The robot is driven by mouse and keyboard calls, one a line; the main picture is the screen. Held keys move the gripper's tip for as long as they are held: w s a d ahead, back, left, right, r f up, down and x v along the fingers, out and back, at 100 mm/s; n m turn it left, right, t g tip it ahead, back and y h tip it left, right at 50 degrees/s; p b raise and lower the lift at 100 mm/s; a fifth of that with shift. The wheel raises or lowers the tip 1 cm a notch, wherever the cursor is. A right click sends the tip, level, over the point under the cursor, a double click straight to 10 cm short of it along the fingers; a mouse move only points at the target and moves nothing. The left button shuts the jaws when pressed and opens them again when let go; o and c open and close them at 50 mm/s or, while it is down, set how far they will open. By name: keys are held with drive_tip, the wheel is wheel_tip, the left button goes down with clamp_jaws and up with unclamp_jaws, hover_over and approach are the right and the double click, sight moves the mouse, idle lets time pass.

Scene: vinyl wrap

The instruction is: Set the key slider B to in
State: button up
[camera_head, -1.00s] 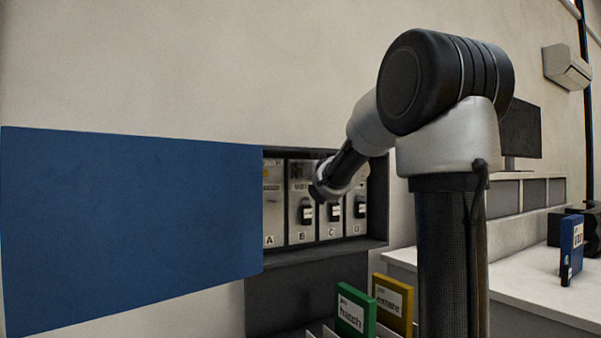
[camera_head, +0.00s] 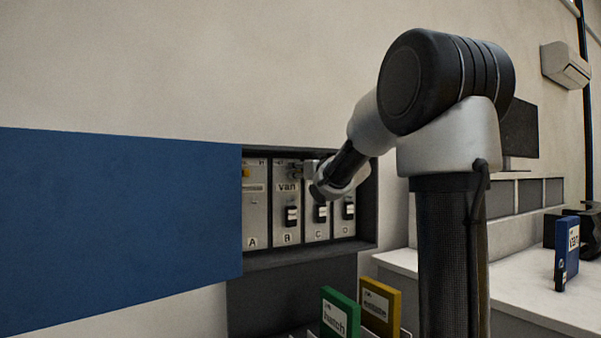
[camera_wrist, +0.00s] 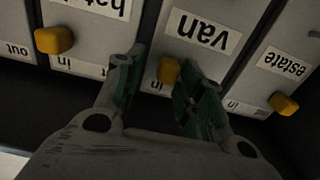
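Panel B (camera_head: 287,210), labelled "van", is in the open wall cabinet. Its label (camera_wrist: 203,30) appears upside down in the wrist view. The panel's yellow slider knob (camera_wrist: 168,70) is beside a small "in" mark. I cannot tell from this angle which end of its slot it is at. My gripper (camera_wrist: 155,85) is open, with one finger on either side of the knob. The right finger is close to it; contact is unclear. In the head view my gripper (camera_head: 303,169) is at the upper part of panels B and C, and my wrist partly covers C.
A blue panel (camera_head: 120,215) covers the left side. Panels A (camera_head: 255,205) and D (camera_head: 345,208) flank B and C. Neighbouring yellow knobs (camera_wrist: 53,40) (camera_wrist: 284,103) are close by. Green (camera_head: 340,312) and yellow (camera_head: 380,303) folders stand below the cabinet.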

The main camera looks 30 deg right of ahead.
drive_tip(key=s, duration=1.2)
drive_tip(key=shift+d, duration=0.15)
